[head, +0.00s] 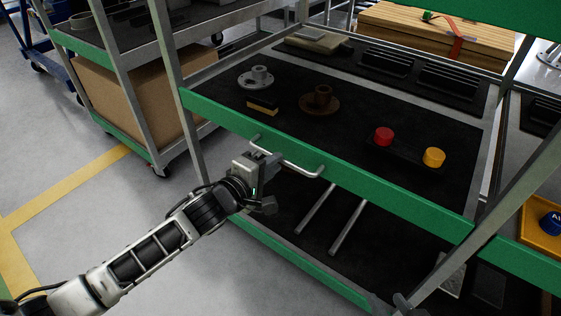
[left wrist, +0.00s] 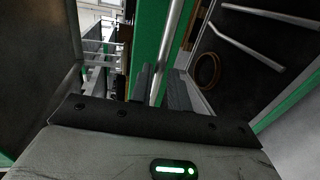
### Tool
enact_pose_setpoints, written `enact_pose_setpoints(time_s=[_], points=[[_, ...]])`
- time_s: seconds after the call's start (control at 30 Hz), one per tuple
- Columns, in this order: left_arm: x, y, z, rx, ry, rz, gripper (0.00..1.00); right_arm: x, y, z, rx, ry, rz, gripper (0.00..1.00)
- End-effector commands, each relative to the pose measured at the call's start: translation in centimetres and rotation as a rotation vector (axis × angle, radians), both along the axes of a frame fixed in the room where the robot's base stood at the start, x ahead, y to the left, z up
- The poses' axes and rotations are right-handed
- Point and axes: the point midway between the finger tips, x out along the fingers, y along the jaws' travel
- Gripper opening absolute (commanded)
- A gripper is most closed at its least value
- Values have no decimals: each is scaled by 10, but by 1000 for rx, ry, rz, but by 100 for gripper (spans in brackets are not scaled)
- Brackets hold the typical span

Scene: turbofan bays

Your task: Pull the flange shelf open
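The flange shelf (head: 340,105) is a dark deck with a green front edge, level with the rack posts. A grey flanged part (head: 257,77) and a brown flanged part (head: 322,100) stand on it. A silver bar handle (head: 300,168) sticks out from the green front. My left gripper (head: 268,158) is at this handle, near its left half. My right gripper is not in view.
A red knob (head: 384,136) and a yellow knob (head: 434,157) stand on the shelf's right part. Below is a lower deck with two silver bars (head: 347,230). Another rack with a cardboard box (head: 140,100) stands left. The floor in front is clear.

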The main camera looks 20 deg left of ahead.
Motion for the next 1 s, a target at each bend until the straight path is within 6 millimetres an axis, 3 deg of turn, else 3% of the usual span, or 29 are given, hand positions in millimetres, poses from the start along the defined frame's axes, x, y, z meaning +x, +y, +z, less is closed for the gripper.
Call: enact_pose_setpoints(time_s=[0.1,0.3,0.57,0.6,0.67,1.0], points=[[18,-6,-4,0,-2,0,18,0,2,-9,-1,18,5,36],[30,-11,-6,0,-1,0,18,3,3,-11,3,16,8,36],[31,-12,-6,-1,0,0,18,4,4,-10,3,14,9,36],[31,-12,-6,-1,0,0,15,4,4,-10,3,14,9,36],[31,-11,-6,0,0,0,0,4,4,-10,5,15,10,36],[27,-9,-6,-1,3,0,0,3,4,-6,3,13,8,36]])
